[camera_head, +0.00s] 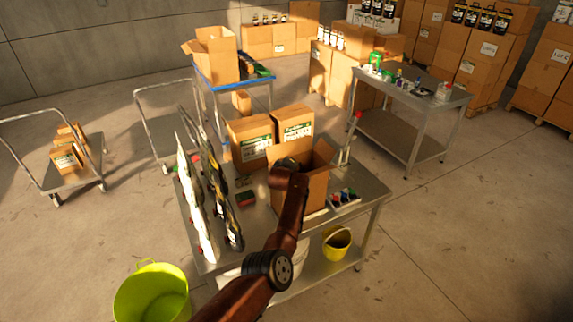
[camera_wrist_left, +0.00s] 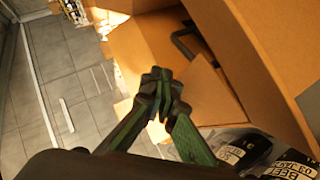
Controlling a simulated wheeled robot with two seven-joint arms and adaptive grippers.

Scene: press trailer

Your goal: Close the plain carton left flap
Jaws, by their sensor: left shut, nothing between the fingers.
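The plain carton (camera_head: 315,188) stands on the near metal table with its top open; a raised flap (camera_head: 323,152) shows at its right. My left arm comes up from the bottom, and my left gripper (camera_head: 288,163) is at the carton's top left side, partly hidden by my own wrist. In the left wrist view my left gripper (camera_wrist_left: 160,82) is shut and empty, its fingertips close to a cardboard flap (camera_wrist_left: 205,95); I cannot tell whether they touch. The carton's wall (camera_wrist_left: 255,60) fills the right of that view. My right gripper is not in view.
Two printed cartons (camera_head: 252,140) stand behind the plain carton on the metal table (camera_head: 358,183). Several upright pouches (camera_head: 222,205) line its left side. A small tray of items (camera_head: 343,198) lies right of the carton. A green bucket (camera_head: 152,293) stands at the lower left.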

